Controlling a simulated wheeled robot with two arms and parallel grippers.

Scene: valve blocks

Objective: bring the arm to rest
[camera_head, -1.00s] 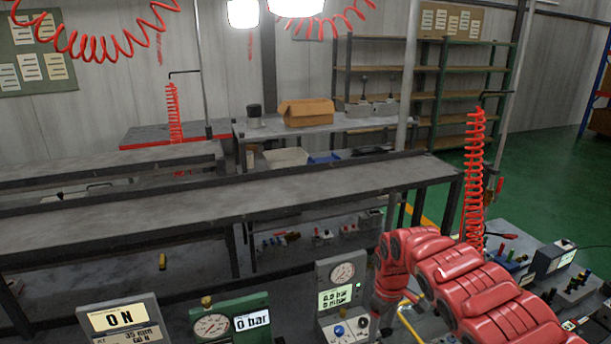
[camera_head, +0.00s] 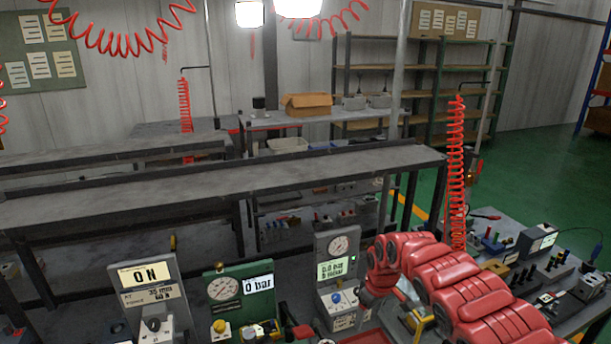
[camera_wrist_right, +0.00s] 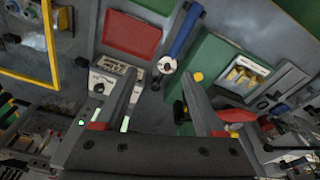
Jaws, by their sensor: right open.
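My right arm (camera_head: 450,280) is red and reaches in from the lower right in the head view, bent at the wrist beside the grey gauge panel. Its gripper is hard to make out there. In the right wrist view my right gripper (camera_wrist_right: 162,85) has its two fingers spread apart with nothing between them. The fingers point over the bench, near a blue-handled tool (camera_wrist_right: 182,32) and a small white unit with a knob (camera_wrist_right: 104,86). My left arm and gripper are not in view.
A bench with small devices (camera_head: 545,265) lies to the right. A red coiled hose (camera_head: 456,170) hangs behind the arm. A red tray (camera_wrist_right: 132,34) shows in the wrist view.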

